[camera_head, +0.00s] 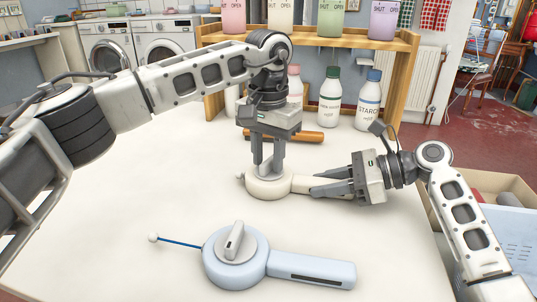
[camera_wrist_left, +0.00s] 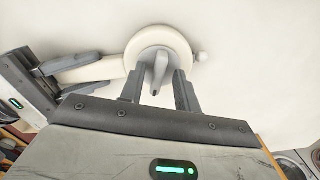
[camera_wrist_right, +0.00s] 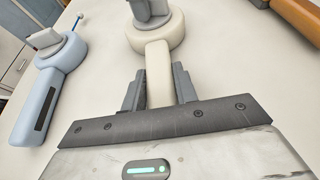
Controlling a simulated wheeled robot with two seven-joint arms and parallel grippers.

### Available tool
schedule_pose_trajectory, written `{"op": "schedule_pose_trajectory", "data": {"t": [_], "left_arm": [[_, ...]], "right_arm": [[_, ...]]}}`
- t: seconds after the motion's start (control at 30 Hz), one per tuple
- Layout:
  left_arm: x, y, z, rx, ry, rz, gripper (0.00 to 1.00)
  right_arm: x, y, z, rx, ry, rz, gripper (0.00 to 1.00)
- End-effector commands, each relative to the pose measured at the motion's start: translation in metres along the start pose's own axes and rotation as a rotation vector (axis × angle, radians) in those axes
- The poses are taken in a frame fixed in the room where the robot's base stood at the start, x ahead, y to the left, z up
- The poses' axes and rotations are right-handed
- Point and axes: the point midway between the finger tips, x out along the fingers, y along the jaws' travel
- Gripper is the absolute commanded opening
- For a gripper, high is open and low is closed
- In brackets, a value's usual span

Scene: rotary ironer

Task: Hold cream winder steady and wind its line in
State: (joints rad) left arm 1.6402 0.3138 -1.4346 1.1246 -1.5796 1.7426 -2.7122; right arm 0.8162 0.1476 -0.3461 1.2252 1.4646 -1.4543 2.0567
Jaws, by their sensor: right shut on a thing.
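The cream winder (camera_head: 262,188) lies on the white table, its round drum at left and its handle to the right. A small pale ball (camera_wrist_left: 202,57) sits close against the drum's rim; little or no line shows between them. My right gripper (camera_wrist_right: 160,88) is shut on the cream handle (camera_wrist_right: 159,65). My left gripper (camera_wrist_left: 160,88) points down over the drum, its fingers apart on either side of the grey crank knob (camera_wrist_left: 160,68). Gaps show beside the knob; I cannot tell whether either finger touches it.
A light blue winder (camera_head: 310,269) lies nearer on the table, its blue line out to a white ball (camera_head: 153,237). An orange-brown bar (camera_head: 300,136) lies behind the cream winder. Bottles, including a starch bottle (camera_head: 368,105), stand by a wooden shelf (camera_head: 405,60). Front left table is clear.

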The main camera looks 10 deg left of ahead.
Motion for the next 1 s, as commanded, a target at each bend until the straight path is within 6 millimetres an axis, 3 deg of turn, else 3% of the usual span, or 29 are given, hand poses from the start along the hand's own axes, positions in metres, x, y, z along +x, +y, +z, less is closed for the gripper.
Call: {"op": "schedule_pose_trajectory", "data": {"t": [0.37, 0.8, 1.0], "left_arm": [[-0.006, 0.001, -0.001, 0.0, 0.002, 0.001, 0.34], [-0.091, 0.001, -0.001, -0.001, 0.005, 0.001, 0.34], [-0.115, 0.001, 0.0, 0.0, 0.001, 0.0, 0.34]], "right_arm": [[0.001, 0.0, -0.001, 0.0, 0.002, 0.001, 0.04], [0.001, 0.001, 0.0, -0.001, 0.001, 0.003, 0.04], [0.001, 0.001, 0.0, -0.001, 0.0, 0.003, 0.04]]}}
